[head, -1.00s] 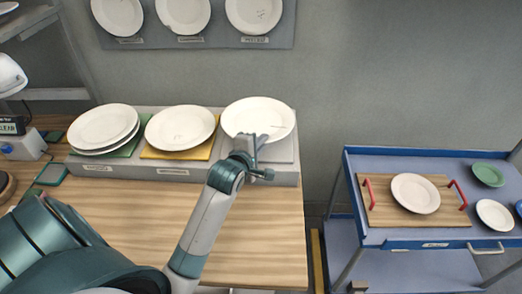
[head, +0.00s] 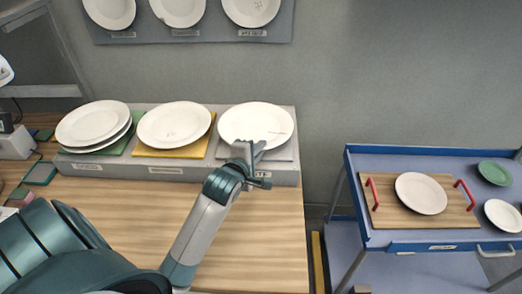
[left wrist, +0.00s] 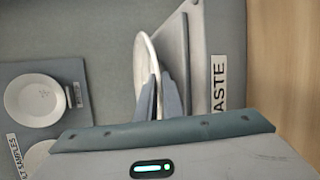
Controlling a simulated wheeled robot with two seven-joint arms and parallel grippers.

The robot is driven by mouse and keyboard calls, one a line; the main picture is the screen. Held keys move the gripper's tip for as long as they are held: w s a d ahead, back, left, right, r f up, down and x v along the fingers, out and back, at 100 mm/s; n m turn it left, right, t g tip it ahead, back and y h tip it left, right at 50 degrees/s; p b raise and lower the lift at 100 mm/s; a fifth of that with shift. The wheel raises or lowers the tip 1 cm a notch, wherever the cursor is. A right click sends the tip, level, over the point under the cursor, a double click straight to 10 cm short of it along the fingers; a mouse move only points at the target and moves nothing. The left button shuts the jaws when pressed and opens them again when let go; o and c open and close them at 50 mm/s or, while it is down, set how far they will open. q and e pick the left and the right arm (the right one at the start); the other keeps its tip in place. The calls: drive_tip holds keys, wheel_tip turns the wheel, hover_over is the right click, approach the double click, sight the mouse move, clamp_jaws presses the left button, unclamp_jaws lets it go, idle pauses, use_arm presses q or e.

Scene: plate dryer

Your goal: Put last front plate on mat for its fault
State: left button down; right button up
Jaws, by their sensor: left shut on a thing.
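My left gripper (head: 250,153) is shut on the near rim of a white plate (head: 256,124). The plate is over the grey mat (head: 283,152) at the right end of the raised grey ledge; I cannot tell whether it touches the mat. In the left wrist view the plate (left wrist: 143,70) shows edge-on between the fingers (left wrist: 160,98), beside a label ending in "ASTE" (left wrist: 218,82). A white plate (head: 173,124) with faint marks lies on the yellow mat (head: 203,146). Stacked white plates (head: 92,123) lie on the green mat (head: 128,142). My right gripper is out of view.
A wall panel (head: 210,28) carries sample plates above the ledge (head: 200,172). A blue cart (head: 360,158) on the right holds a wooden tray (head: 390,214) with a white plate (head: 421,193), plus a green plate (head: 494,173) and another white one. The wooden table front (head: 130,200) is largely clear.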

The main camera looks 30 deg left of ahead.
use_arm(q)
drive_tip(key=shift+r, duration=0.2)
drive_tip(key=shift+f, duration=0.15)
drive_tip(key=c, duration=2.2)
unclamp_jaws()
drive_tip(key=shift+s+d+f, duration=0.1)
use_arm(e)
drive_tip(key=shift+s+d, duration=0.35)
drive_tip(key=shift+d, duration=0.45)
